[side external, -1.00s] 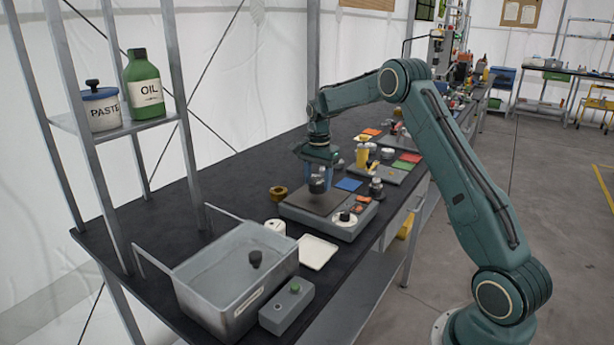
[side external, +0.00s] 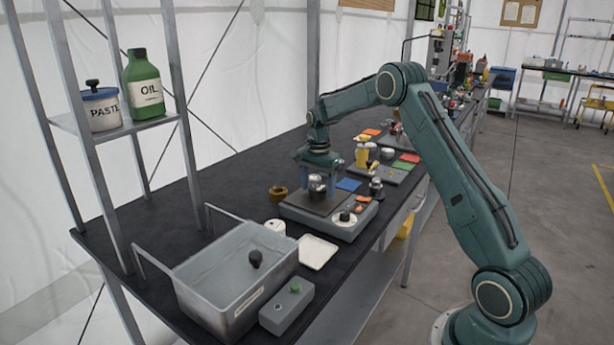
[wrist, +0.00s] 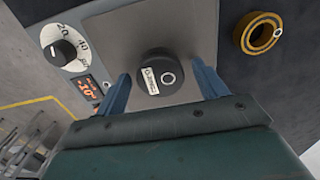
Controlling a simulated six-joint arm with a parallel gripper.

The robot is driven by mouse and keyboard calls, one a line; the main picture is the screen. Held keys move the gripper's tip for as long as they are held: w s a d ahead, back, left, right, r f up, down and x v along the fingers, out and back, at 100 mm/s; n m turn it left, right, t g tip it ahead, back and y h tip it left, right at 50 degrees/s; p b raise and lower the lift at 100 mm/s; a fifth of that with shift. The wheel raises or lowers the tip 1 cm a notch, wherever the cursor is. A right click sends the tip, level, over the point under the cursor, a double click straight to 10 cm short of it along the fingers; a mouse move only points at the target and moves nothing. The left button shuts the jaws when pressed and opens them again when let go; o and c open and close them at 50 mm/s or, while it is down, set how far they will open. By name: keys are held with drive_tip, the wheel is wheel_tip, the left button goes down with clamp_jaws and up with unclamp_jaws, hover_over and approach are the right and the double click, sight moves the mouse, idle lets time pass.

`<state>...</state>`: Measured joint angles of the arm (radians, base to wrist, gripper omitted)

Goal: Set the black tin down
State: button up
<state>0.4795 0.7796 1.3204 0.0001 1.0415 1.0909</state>
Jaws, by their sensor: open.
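The black tin (side external: 317,188) stands upright on the flat grey plate (side external: 296,204) of a low grey device. In the wrist view the tin (wrist: 159,74) is seen from above, with a white label and a ring mark on its dark lid. My gripper (side external: 317,178) points straight down over it. In the wrist view my gripper (wrist: 160,82) has its blue fingers apart, one on each side of the tin, with a visible gap on both sides. The tin's underside is hidden.
The device has a dial (wrist: 64,46) and a lit orange display (wrist: 88,94). A brass ring (side external: 278,192) lies beside it on the dark bench. A white tray (side external: 317,252), a metal basin (side external: 232,318) and a white roll (side external: 275,227) are nearer. Blue, green and orange squares lie behind.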

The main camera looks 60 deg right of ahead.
sight(318, 187)
drive_tip(key=shift+r, duration=0.15)
wheel_tip(318, 187, up, 12)
idle(0.7)
idle(0.5)
